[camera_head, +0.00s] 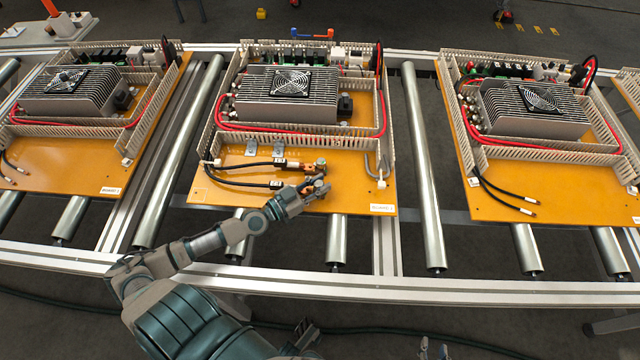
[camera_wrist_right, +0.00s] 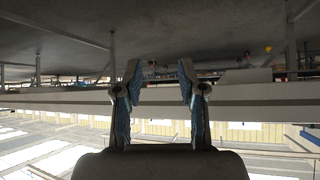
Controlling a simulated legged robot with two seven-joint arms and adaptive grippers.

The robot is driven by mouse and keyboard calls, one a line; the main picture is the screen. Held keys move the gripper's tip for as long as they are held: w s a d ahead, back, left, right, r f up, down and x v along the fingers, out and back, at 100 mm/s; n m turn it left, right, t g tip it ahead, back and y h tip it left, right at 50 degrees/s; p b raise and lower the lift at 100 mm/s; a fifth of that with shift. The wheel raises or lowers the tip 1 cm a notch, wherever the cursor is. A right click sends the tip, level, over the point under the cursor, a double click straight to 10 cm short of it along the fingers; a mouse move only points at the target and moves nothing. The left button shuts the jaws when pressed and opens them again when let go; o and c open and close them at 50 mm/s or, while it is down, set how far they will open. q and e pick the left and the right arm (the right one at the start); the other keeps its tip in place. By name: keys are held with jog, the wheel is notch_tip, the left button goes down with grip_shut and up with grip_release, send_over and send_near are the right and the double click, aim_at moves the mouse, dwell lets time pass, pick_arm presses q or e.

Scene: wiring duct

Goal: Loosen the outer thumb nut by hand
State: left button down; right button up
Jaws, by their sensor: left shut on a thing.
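The middle orange board (camera_head: 230,196) carries two black cables with coppery lugs at its front. The inner metal thumb nut (camera_head: 320,164) stands at the end of the rear cable (camera_head: 245,166). The front cable (camera_head: 240,184) ends under my left gripper (camera_head: 318,184), which reaches in from the lower left. Its fingers are shut around the outer thumb nut, which they mostly hide. How far that nut is turned cannot be told. My right gripper (camera_wrist_right: 160,85) is open and empty in the right wrist view, away from the boards.
A finned unit with a fan (camera_head: 290,84), red cable and slotted wiring duct (camera_head: 388,120) lie behind the nuts. A grey hook-shaped part (camera_head: 378,170) stands to the right. Similar boards (camera_head: 70,178) (camera_head: 500,200) sit on the roller conveyor (camera_head: 425,180) either side.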

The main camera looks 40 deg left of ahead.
pick_arm(q)
jog(key=shift+w+a+r, duration=0.1)
jog(key=shift+a, duration=0.1)
pick_arm(e)
jog(key=shift+a, duration=0.3)
pick_arm(q)
jog(key=shift+d+r, duration=0.1)
jog(key=shift+d, duration=0.05)
pick_arm(e)
jog(key=shift+d, duration=0.1)
jog(key=shift+s, duration=0.2)
